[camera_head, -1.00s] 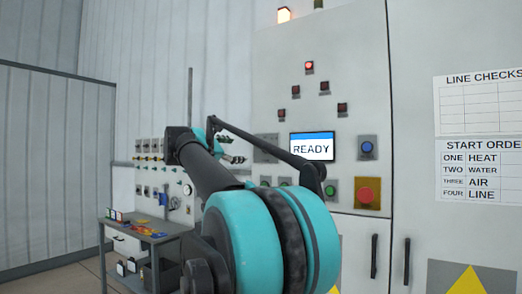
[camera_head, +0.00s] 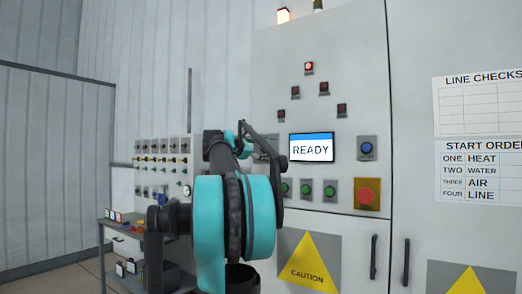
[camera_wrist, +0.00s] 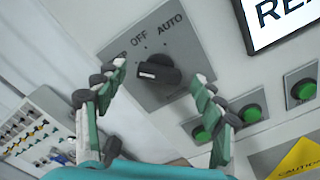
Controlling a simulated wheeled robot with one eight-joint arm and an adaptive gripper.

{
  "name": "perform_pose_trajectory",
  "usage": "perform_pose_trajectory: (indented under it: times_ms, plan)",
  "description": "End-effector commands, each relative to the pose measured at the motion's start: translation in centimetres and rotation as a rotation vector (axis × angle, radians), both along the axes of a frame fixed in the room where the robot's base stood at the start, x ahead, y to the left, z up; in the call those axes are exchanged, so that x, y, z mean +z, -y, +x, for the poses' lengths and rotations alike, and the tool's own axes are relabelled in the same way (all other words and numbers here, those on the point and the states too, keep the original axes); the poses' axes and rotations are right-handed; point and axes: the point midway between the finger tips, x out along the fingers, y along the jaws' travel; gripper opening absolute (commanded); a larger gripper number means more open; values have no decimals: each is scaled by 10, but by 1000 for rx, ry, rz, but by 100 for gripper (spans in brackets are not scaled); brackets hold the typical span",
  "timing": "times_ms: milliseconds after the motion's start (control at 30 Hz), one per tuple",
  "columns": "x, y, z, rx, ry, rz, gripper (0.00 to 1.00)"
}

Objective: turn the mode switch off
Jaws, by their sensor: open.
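The mode switch (camera_wrist: 158,70) is a black rotary knob on a grey plate (camera_wrist: 187,55) in the wrist view. The plate reads OFF and AUTO, and a third label at the left is mostly hidden by a finger. A pale mark shows at the knob's left end, on the side away from AUTO. My gripper (camera_wrist: 160,72) is open, one finger on each side of the knob in the picture. I see no contact, and the depth gap is hard to tell. In the head view my arm covers most of the switch's plate (camera_head: 262,142).
Right of the switch are a READY screen (camera_head: 311,147), a blue button (camera_head: 367,148) and a red button (camera_head: 366,196) on yellow. Green buttons (camera_head: 329,190) sit below the screen. A cart (camera_head: 122,231) and another control panel (camera_head: 160,165) stand at the left.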

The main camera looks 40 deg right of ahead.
Motion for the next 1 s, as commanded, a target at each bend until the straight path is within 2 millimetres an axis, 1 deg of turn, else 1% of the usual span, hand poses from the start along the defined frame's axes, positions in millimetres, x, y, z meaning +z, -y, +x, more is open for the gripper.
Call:
perform_pose_trajectory:
  times_ms: [100, 200, 467, 500, 900, 1000]
  plan:
    - [0, 11, 4, -2, 0, 1, 69]
    - [0, 15, 6, -1, 0, 0, 69]
    - [0, 15, 6, 0, 0, 0, 69]
    - [0, 16, 6, 0, 0, 0, 68]
    - [0, 15, 6, -1, 0, 1, 19]
    - [0, 15, 6, -1, 3, 2, 19]
